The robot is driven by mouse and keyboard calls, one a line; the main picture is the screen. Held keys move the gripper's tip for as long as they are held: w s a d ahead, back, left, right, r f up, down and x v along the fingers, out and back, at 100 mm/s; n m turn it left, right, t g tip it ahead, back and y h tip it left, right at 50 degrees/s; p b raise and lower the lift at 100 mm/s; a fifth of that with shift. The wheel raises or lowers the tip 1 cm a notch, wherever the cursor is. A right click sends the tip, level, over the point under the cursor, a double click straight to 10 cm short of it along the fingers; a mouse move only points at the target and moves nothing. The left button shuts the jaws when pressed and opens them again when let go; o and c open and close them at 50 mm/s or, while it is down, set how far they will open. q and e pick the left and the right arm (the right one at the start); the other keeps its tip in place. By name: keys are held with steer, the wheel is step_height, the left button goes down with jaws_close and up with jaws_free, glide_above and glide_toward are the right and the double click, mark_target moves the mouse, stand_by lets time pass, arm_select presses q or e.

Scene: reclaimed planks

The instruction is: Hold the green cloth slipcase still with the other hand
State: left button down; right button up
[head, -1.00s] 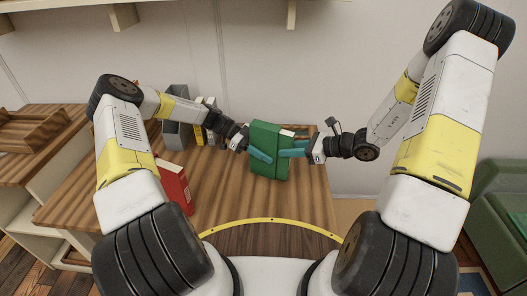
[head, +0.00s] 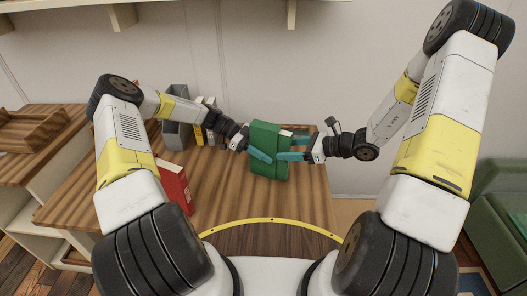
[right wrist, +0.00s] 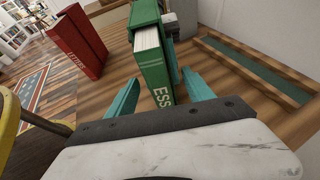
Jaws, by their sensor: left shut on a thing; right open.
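The green cloth slipcase (head: 264,136) stands upright on the plank table. It also shows at the top of the right wrist view (right wrist: 144,12). A green book (right wrist: 153,72) with white pages and the letters "ESS" sticks out of its side towards my right gripper. My left gripper (head: 258,155) is shut on the slipcase from the left, with one teal finger across its front face. My right gripper (head: 296,146) is open at the right; in its wrist view, its fingers (right wrist: 160,97) lie either side of the book's protruding end. Contact there cannot be told.
A red book (head: 174,186) stands at the table's left, also seen in the wrist view (right wrist: 76,42). Grey holders and several books (head: 200,125) stand at the back left. The front middle of the table is clear.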

arm_select(q)
steer(key=shift+f, duration=0.1)
arm_select(e)
steer(key=v, duration=0.7)
steer(key=o, duration=0.6)
steer(key=shift+c, duration=0.2)
steer(key=v, duration=1.2)
steer(key=shift+s, duration=0.1)
